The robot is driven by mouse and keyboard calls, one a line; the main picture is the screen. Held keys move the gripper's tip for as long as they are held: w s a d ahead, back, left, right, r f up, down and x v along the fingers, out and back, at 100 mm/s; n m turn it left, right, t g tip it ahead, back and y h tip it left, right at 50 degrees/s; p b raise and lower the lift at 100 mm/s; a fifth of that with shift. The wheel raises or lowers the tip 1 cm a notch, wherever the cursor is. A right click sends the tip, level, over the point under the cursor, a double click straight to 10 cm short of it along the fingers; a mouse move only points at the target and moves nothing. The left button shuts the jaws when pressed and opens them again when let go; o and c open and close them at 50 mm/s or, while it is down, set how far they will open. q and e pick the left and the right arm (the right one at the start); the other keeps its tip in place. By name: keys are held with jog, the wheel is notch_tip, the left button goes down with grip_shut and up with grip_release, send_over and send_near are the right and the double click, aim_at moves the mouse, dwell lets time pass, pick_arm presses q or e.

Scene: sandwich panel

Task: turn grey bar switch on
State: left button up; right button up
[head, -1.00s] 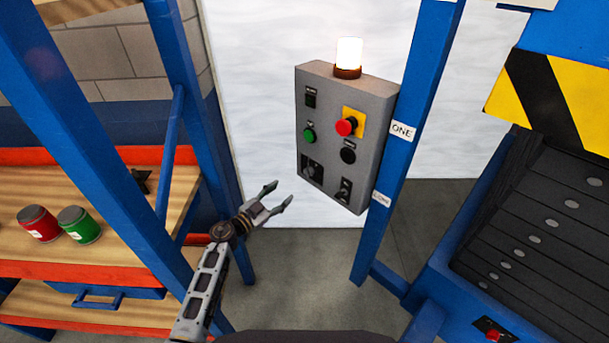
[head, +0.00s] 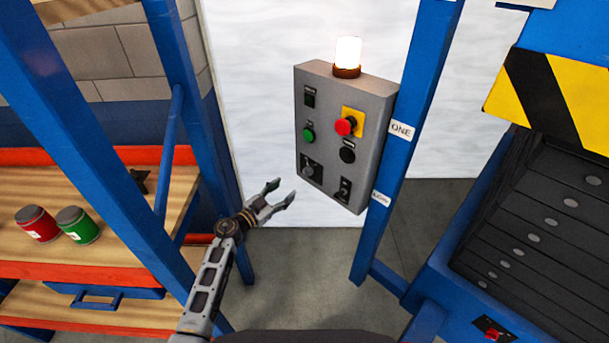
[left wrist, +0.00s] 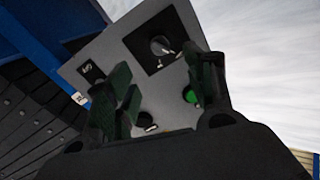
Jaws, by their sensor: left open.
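The grey control panel (head: 328,120) hangs beside a blue post. Its lower left carries a knob with a grey bar on a black square plate (head: 311,170); this looks like the grey bar switch, and it also shows in the left wrist view (left wrist: 160,46). A smaller lever switch (head: 344,189) sits at the lower right. My left gripper (head: 285,190) is open and empty, below and left of the panel, apart from it in the head view. In the left wrist view its fingers (left wrist: 163,85) frame part of the panel face. My right gripper is not in view.
The panel also carries a green button (head: 308,135), a red mushroom button (head: 345,126) and a black button (head: 347,155). A lit lamp (head: 347,56) stands on top. Blue shelf posts are at left, with red (head: 37,224) and green (head: 77,225) cans. A conveyor (head: 540,220) is at right.

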aim_at(305, 174)
pick_arm(q)
jog(key=x, duration=0.6)
jog(key=shift+w+d+b, duration=0.2)
jog(key=shift+b, duration=0.2)
jog(key=shift+b+x, duration=0.35)
jog(key=shift+x, duration=2.35)
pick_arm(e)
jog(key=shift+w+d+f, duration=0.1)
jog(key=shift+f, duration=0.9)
pick_arm(q)
jog(key=c, duration=1)
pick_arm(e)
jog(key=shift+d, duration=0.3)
